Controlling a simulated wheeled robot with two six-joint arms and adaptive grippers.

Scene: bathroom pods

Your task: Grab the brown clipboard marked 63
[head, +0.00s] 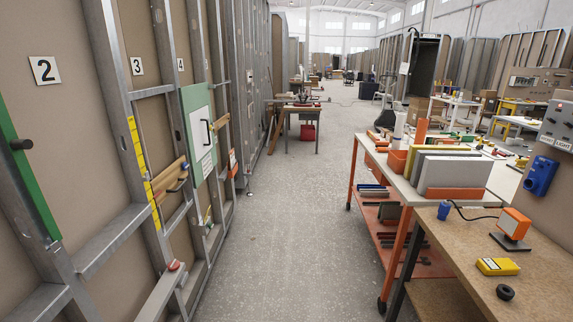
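I cannot make out a brown clipboard or the number 63 in the head view. A green-edged board with a white sheet and a dark handle (199,132) is fixed on the metal-framed panels at the left. A small brown piece (168,178) sits in the same frame beside it; what it is I cannot tell. Neither of my grippers is in view.
An orange cart (400,180) and a brown workbench (540,285) with an orange lamp-like device (514,223) stand at right. The grey floor aisle (285,240) between is clear.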

